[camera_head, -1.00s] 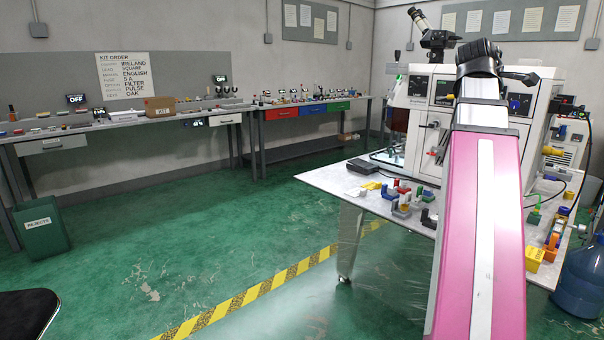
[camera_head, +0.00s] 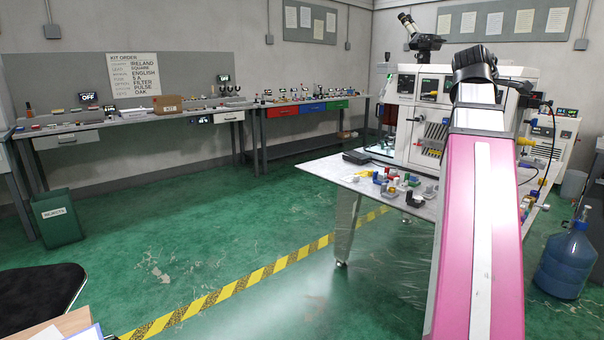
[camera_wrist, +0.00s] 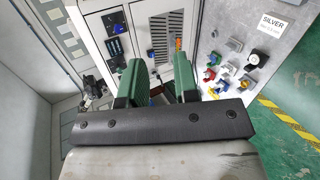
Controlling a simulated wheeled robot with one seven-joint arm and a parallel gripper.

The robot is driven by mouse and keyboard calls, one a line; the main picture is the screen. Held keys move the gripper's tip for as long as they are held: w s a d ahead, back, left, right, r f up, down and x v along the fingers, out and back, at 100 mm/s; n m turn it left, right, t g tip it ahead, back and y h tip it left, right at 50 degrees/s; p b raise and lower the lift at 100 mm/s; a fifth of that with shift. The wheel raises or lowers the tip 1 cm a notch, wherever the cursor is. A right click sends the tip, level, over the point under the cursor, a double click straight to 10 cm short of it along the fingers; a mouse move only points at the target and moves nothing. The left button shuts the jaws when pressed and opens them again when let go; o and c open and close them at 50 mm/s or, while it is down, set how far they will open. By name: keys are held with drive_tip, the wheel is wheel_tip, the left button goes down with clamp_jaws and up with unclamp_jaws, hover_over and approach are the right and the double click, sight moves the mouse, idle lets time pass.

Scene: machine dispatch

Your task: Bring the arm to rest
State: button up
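My arm (camera_head: 482,220), pink with a white stripe, extends forward and up from the bottom right in the head view, ending in a dark joint. My gripper is hidden beyond that joint there. In the wrist view my gripper (camera_wrist: 158,75) shows two green fingers standing apart with nothing held between them. The fingers point toward the white machine (camera_wrist: 148,20). A bench top with several coloured parts lies to the right of the fingers. The machine (camera_head: 408,110) with dark panels stands on the bench beyond my arm in the head view.
The bench (camera_head: 340,172) carries small coloured parts. A blue water jug (camera_head: 567,262) stands right of my arm. A dark chair (camera_head: 40,298) and a green rejects bin (camera_head: 57,218) are at left. Green floor with a yellow-black stripe (camera_head: 255,277) lies open between.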

drive_tip(key=w+a+f+m+g+y, duration=0.1)
drive_tip(key=w+a+f+y, duration=0.3)
drive_tip(key=f, duration=0.8)
drive_tip(key=w+a+f+m+g, duration=0.1)
drive_tip(key=w+a+f, duration=0.1)
drive_tip(key=a+f, duration=0.65)
drive_tip(key=w+a+f+m+y, duration=0.2)
drive_tip(key=w+f, duration=0.1)
drive_tip(key=f, duration=1.2)
drive_tip(key=s+a+f+m+g+y, duration=0.1)
drive_tip(key=s+a+f, duration=0.2)
drive_tip(key=f, duration=0.7)
drive_tip(key=s+a+f+m+g+y, duration=0.1)
drive_tip(key=s+a+f, duration=0.3)
drive_tip(key=a+f, duration=0.4)
drive_tip(key=s+a+f+m+g+y, duration=0.2)
drive_tip(key=a+f, duration=0.4)
drive_tip(key=f, duration=0.6)
drive_tip(key=shift+s+a+f+m+g, duration=0.3)
drive_tip(key=shift+s+m+g, duration=0.3)
drive_tip(key=shift+s, duration=0.55)
